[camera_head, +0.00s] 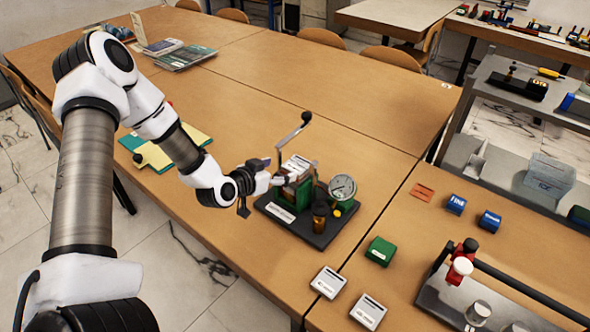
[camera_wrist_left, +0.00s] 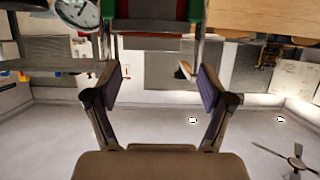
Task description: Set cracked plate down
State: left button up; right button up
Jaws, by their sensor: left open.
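My left gripper (camera_head: 264,178) is at the left side of the gauge rig (camera_head: 292,221). The wrist view shows its fingers (camera_wrist_left: 157,88) spread apart with nothing between them. The rig has a dark base, a round dial gauge (camera_head: 342,187), a crank handle (camera_head: 293,131) and a green and red block with pale plates on top (camera_head: 298,165). The wrist view shows the gauge (camera_wrist_left: 78,12) at top left and the block's red and green underside (camera_wrist_left: 152,10) at the top. I cannot tell which piece is the cracked plate. My right gripper is not in view.
Right of the rig lie two white labelled pieces (camera_head: 328,282), a green block (camera_head: 380,250), blue blocks (camera_head: 457,204) and an orange flat piece (camera_head: 422,191). The table behind the rig is clear.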

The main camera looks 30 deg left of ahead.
aim_at(294, 167)
pick_arm(q)
jog(key=x, duration=0.2)
jog(key=d+x, duration=0.1)
jog(key=x, duration=0.2)
jog(key=shift+d+r, duration=0.1)
jog(key=shift+w+a+f, duration=0.15)
jog(key=shift+a+f, duration=0.05)
jog(key=shift+f, duration=0.05)
jog(key=shift+d+r, duration=0.1)
jog(key=shift+r, duration=0.05)
jog(key=c, duration=1)
jog(key=shift+c, duration=0.8)
